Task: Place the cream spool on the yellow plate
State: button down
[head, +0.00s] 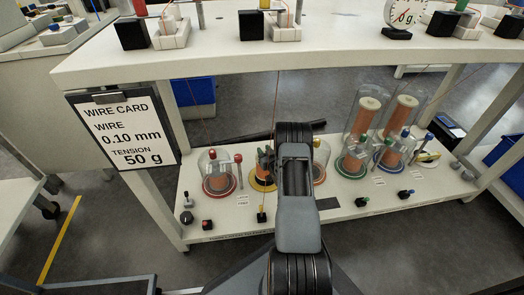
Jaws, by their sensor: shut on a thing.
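My gripper (267,156) is in the middle of the head view, over the lower shelf, mostly hidden behind my own wrist. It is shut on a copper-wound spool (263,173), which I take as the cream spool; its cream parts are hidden. The yellow plate (262,187) shows as a yellow ring just under it, left of my wrist. The spool overlaps the plate in the picture; I cannot tell whether they touch.
A clear cover (216,168) stands on a red plate to the left. To the right are tall clear tubes with cream-topped copper spools (370,104) and other covered stations. The upper shelf (330,52) overhangs behind. A wire card (122,130) hangs at left.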

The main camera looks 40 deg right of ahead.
jog(key=shift+f+b, duration=0.55)
jog(key=shift+f, duration=0.8)
jog(key=c, duration=0.8)
grip_release()
jog(key=shift+f, duration=0.15)
